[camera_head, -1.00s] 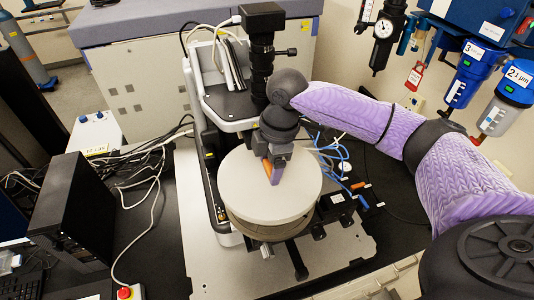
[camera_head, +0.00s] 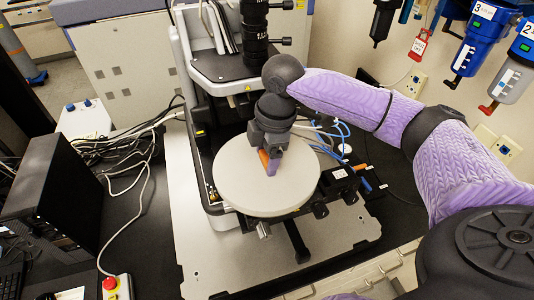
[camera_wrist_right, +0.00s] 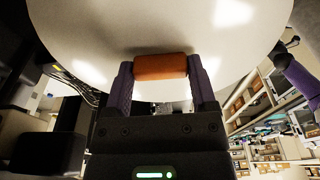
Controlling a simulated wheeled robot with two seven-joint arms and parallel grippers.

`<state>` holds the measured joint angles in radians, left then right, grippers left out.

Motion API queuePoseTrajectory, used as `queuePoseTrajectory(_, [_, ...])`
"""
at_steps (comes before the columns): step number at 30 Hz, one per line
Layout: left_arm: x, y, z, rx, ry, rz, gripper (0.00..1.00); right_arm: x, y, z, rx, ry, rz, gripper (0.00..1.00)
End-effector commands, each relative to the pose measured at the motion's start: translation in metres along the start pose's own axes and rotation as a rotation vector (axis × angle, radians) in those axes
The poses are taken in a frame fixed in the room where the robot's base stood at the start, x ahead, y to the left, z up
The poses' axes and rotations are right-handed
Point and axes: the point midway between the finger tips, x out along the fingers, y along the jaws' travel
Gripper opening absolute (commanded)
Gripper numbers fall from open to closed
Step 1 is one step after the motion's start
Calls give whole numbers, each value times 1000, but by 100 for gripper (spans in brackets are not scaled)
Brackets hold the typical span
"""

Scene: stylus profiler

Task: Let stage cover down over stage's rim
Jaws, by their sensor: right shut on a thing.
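The stage cover (camera_head: 235,180) is a pale round disc with an orange handle on its top. It lies roughly level over the stage under the black microscope column. My right gripper (camera_head: 270,157) is shut on the handle. The right wrist view shows both fingers on the orange handle (camera_wrist_right: 160,67), with the pale cover (camera_wrist_right: 215,25) spreading behind it. The stage and its rim are hidden beneath the cover, so I cannot tell whether the cover touches the rim. My left gripper is out of view.
The black microscope column (camera_head: 255,35) rises just behind the cover. Black fittings and a small black box (camera_head: 340,177) with blue tubes lie to its right. A metal base plate (camera_head: 235,255) extends in front. A black computer case (camera_head: 60,190) and loose cables are at left.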

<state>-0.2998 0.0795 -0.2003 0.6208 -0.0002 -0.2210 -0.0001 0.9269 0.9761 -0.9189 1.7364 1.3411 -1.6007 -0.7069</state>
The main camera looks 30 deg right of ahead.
Motion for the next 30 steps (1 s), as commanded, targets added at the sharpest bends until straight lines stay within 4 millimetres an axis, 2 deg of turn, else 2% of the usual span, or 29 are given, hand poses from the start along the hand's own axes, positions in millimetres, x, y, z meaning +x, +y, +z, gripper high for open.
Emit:
queuePoseTrajectory(20, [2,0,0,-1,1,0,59,9,0,1,0,0,0,0])
queuePoseTrajectory(21, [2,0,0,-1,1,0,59,9,0,1,0,0,0,77])
queuePoseTrajectory(24, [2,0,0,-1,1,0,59,9,0,1,0,0,0,98])
queuePoseTrajectory(30, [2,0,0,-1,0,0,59,9,0,1,0,0,0,100])
